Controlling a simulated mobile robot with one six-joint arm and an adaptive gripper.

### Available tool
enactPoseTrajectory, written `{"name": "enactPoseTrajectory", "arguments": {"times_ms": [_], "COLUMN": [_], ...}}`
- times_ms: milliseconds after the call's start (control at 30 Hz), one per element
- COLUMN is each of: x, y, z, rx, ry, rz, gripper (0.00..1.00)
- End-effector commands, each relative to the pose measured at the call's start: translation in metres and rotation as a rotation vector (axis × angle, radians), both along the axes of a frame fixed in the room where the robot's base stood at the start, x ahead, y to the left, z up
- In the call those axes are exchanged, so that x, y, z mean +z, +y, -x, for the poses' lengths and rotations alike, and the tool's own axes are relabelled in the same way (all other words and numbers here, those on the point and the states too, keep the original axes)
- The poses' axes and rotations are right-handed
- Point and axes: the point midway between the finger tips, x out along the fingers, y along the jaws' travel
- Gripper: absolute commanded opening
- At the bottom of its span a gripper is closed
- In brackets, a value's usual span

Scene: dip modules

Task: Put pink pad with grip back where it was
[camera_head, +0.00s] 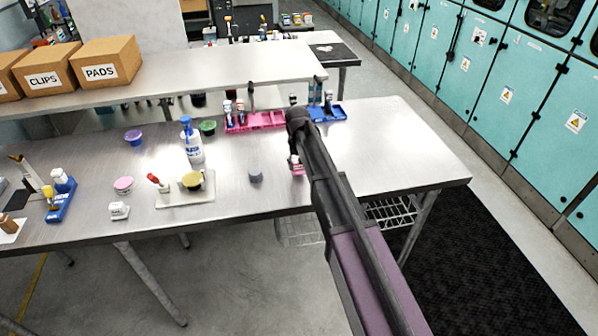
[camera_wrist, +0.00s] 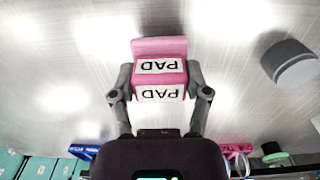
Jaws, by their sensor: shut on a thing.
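The pink pad with grip (camera_wrist: 160,66) is between the two fingers of my gripper (camera_wrist: 160,95) in the wrist view, with two white PAD labels showing. My gripper is shut on its sides. In the head view the pink pad (camera_head: 297,168) shows as a small pink and white patch at the arm's end, over the metal table (camera_head: 240,190). My arm hides much of it. I cannot tell whether the pad touches the table. A pink tray (camera_head: 262,121) with compartments stands farther back, with a blue tray (camera_head: 328,112) to its right.
A grey cup-like piece (camera_head: 255,176) stands just left of the pad. A white bottle (camera_head: 191,145), a purple bowl (camera_head: 133,137), a green bowl (camera_head: 207,128) and a board with a yellow-topped bowl (camera_head: 192,181) are farther left. The table's right end (camera_head: 420,160) is bare.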

Motion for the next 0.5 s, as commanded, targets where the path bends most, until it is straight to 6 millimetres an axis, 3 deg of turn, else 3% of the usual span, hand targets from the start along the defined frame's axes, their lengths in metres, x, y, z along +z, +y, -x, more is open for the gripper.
{"name": "enactPoseTrajectory", "arguments": {"times_ms": [33, 200, 500], "x": [-0.009, -0.019, -0.019], "y": [0.000, 0.000, 0.000], "z": [0.000, 0.000, 0.000], "rx": [0.000, 0.000, 0.000], "ry": [0.000, 0.000, 0.000], "rz": [0.000, 0.000, 0.000], "gripper": [0.23, 0.23, 0.23]}}
